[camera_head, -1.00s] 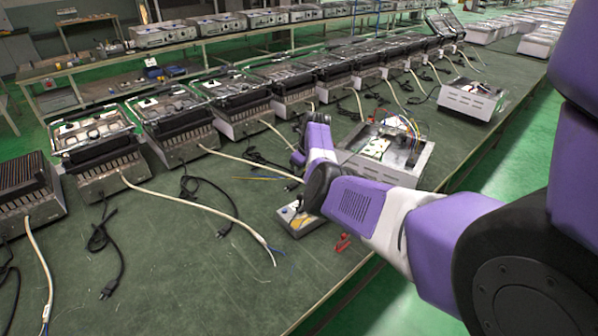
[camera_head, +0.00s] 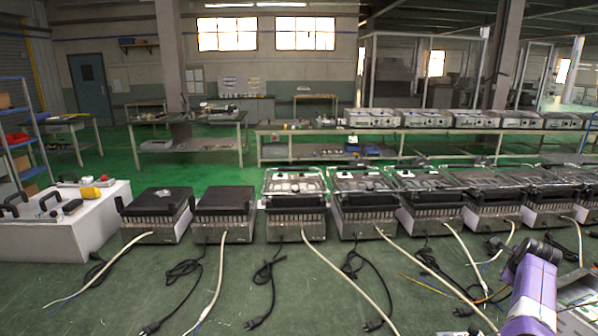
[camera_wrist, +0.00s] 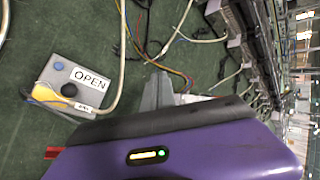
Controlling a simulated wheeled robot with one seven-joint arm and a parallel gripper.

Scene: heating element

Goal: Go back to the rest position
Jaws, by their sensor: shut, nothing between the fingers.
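My arm (camera_head: 533,292) shows at the lower right of the head view, purple with a dark joint, over the green workbench. The wrist view shows my gripper (camera_wrist: 158,92), with grey fingers beyond the purple wrist housing that carries a small green light. The fingers are shut and hold nothing. They are over the bench top, among loose wires. A small grey control box (camera_wrist: 68,88) with an "OPEN" label, a dark knob and a yellow part lies to their left, apart from them.
A row of heating appliances (camera_head: 295,222) with pale cables and black plugs lines the green bench (camera_head: 235,290). A white box (camera_head: 65,225) with black handles stands at the left. A second table (camera_head: 290,150) is behind. Bare bench shows in front, between cables.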

